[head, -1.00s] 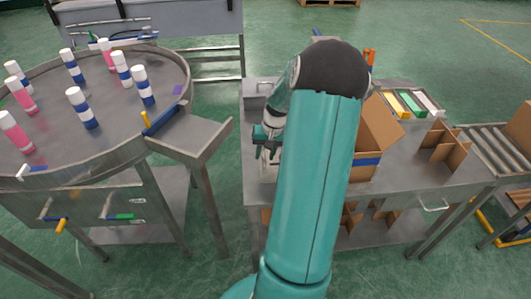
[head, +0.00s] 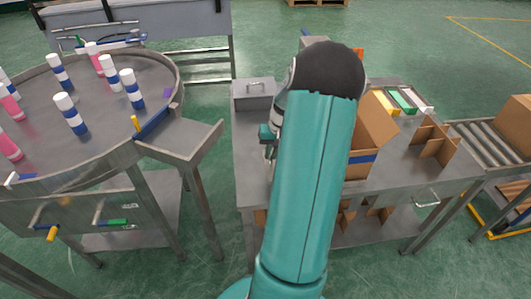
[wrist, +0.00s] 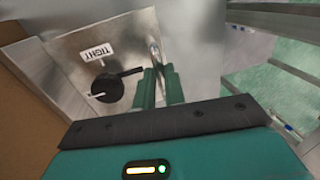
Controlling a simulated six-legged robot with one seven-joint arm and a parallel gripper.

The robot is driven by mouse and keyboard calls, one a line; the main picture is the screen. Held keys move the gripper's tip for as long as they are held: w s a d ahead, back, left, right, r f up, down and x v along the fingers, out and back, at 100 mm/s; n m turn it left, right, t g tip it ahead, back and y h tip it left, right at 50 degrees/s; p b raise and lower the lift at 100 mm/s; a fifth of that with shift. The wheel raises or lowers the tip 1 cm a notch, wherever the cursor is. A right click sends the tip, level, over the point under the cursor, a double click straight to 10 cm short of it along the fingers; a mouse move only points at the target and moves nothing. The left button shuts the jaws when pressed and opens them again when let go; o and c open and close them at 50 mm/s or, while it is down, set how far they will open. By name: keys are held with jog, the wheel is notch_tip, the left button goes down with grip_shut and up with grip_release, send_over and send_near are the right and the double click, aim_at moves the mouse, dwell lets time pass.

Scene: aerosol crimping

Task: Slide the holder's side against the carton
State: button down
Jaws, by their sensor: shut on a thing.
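The holder (wrist: 125,45) shows in the wrist view as a shiny metal piece with a "TIGHT" label and a black lever knob (wrist: 107,88). My gripper (wrist: 158,85) has its green fingers closed at the metal edge beside that knob. In the head view my gripper (head: 268,138) is mostly behind my arm, and the holder is hidden there. The open brown carton (head: 370,135) stands on the steel bench just right of my arm. A brown cardboard wall (wrist: 25,110) fills the left side of the wrist view, close to the holder; I cannot tell whether they touch.
The steel bench (head: 250,165) is clear left of my arm. A grey box with a handle (head: 254,95) sits at its back left. A cardboard divider (head: 436,140) and coloured boxes (head: 402,99) lie right of the carton. A round table (head: 110,120) with several bottles stands left.

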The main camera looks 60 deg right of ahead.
jog(key=c, duration=1.5)
grip_release()
jog(key=shift+r, duration=0.15)
jog(key=r, duration=0.4)
jog(key=s+d+r, duration=0.1)
jog(key=r, duration=0.4)
jog(key=s+r, duration=0.1)
jog(key=r, duration=0.3)
jog(key=shift+d+r, duration=0.15)
jog(key=shift+d, duration=0.2)
